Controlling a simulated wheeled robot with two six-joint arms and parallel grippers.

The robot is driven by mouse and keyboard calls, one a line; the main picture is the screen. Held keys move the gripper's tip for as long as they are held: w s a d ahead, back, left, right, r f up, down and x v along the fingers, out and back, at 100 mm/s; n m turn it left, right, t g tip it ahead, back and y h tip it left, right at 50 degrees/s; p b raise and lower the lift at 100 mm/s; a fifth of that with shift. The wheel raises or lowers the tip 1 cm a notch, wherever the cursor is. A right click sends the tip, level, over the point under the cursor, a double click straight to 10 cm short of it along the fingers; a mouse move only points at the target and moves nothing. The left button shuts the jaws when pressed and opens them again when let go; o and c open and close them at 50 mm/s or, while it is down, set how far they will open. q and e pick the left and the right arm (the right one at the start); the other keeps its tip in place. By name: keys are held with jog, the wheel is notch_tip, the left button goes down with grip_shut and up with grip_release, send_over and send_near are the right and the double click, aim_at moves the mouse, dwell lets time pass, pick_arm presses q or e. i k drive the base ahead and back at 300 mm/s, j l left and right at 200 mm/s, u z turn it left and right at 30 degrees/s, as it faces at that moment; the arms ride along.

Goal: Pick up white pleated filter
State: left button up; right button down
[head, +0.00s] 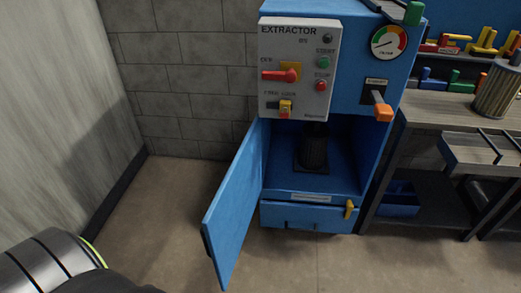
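A pale, beige-white pleated cylinder (497,90), which looks like the white pleated filter, stands upright on the wooden-topped bench at the right edge of the head view. Part of it is cut off by the frame. A dark pleated cylinder (313,148) stands inside the open blue extractor cabinet, its top hidden behind the control panel. Neither of my grippers is in view. Only a grey part of my arm shows at the lower left.
The blue extractor (345,75) has its door (236,205) swung open towards me on the left. A grey tray (480,150) sits at the bench's front. A blue bin (398,202) is on the lower shelf. The floor in front is clear.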

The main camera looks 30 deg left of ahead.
aim_at(315, 135)
jog(key=i+j, duration=0.15)
jog(key=j, duration=0.3)
jog(key=i+j, duration=0.1)
jog(key=j, duration=0.4)
jog(key=i+j+z, duration=0.1)
jog(key=j, duration=0.35)
jog(key=i+j, duration=0.15)
jog(key=j, duration=0.3)
jog(key=i+j+z, duration=0.1)
jog(key=j, duration=0.4)
jog(key=k+l, duration=0.1)
